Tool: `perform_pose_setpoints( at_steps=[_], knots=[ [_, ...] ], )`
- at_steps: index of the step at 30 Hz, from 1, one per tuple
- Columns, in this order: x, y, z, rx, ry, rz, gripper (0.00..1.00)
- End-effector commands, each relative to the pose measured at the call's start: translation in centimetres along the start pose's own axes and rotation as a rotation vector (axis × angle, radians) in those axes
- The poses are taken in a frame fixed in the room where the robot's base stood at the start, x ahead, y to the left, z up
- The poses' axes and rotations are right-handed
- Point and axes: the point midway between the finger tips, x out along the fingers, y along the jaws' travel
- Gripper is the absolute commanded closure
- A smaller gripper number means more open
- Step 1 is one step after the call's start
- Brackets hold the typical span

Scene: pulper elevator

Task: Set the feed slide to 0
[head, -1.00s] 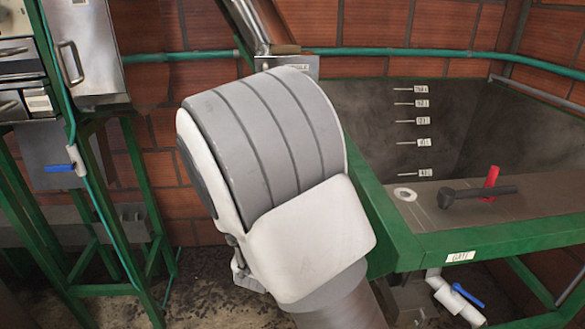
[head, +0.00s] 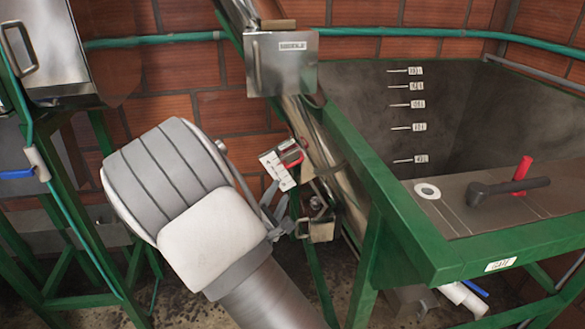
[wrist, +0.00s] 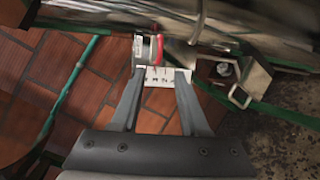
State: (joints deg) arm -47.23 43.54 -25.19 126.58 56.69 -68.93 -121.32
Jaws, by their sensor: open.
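A white scale plate (head: 277,170) with dark marks is fixed low on the slanted metal tube, with a red handle (head: 292,160) beside it. In the wrist view the scale plate (wrist: 163,78) lies across the space between my fingertips, and the red handle (wrist: 155,48) is just beyond it. The marks are too small to read surely, so I cannot tell the slide's setting. My gripper (wrist: 162,74) is open, with nothing clearly held between its fingers. In the head view my gripper (head: 281,197) is just below the plate, partly hidden by my arm.
The slanted metal tube (head: 318,150) runs behind the plate. A small metal box with a handle (wrist: 248,82) is close to the right of my fingers. A green-framed tank (head: 400,225) stands at right, a green stand (head: 45,265) at left. A steel box (head: 282,62) is above.

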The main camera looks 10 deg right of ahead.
Motion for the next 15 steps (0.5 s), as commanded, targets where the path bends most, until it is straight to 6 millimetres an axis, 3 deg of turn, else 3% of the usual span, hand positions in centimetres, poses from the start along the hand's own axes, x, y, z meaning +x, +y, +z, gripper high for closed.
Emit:
perform_pose_setpoints(
  at_steps=[6,15],
  knots=[
    [5.1,-0.2,0.0,0.002,-0.004,0.001,0.55],
    [11.1,-0.2,0.0,0.001,-0.002,0.0,0.55]
  ],
)
